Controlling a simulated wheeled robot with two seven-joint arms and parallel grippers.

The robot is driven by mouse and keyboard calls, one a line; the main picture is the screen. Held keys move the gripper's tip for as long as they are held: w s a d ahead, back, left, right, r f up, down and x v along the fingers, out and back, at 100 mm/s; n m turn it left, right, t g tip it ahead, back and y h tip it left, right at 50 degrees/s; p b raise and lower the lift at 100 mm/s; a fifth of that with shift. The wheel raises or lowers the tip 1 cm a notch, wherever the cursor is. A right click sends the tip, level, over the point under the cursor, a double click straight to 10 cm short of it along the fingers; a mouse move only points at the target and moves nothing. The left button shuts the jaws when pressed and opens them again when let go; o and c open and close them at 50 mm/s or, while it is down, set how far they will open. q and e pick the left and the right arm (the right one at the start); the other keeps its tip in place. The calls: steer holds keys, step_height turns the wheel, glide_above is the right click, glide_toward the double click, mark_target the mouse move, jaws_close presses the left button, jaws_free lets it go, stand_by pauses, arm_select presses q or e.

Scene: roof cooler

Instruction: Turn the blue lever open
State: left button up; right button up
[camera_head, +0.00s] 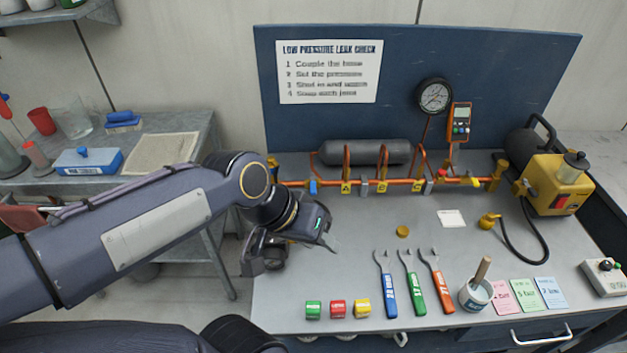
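The blue lever (313,186) is a small blue piece on the left part of the copper pipe line (330,182), near the pipe's left end. Its exact angle is too small to tell. My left gripper (331,241) is over the bench top, in front of and below the blue lever in the picture, and apart from it. I see nothing held in it. Its fingers show mostly side-on, so their opening is unclear. My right gripper is not in view.
A grey tank (365,152) and a dial gauge (434,96) stand behind the pipe. Three wrenches, including a blue one (386,285), and coloured tape rolls (338,309) lie in front. A yellow pump (556,184) stands right. Bench space between gripper and pipe is clear.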

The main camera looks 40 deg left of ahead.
arm_select(q)
steer(key=w+a+r+n+g+p, duration=0.1)
steer(key=w+a+r+n, duration=0.1)
steer(key=w+a, duration=0.45)
steer(key=n+g+y+p, duration=0.3)
steer(key=g+y, duration=0.1)
glide_toward(313, 186)
steer(key=shift+s, duration=0.1)
steer(key=shift+a+f+p, duration=0.1)
steer(key=shift+f+p, duration=0.5)
steer(key=shift+f, duration=3.4)
jaws_close()
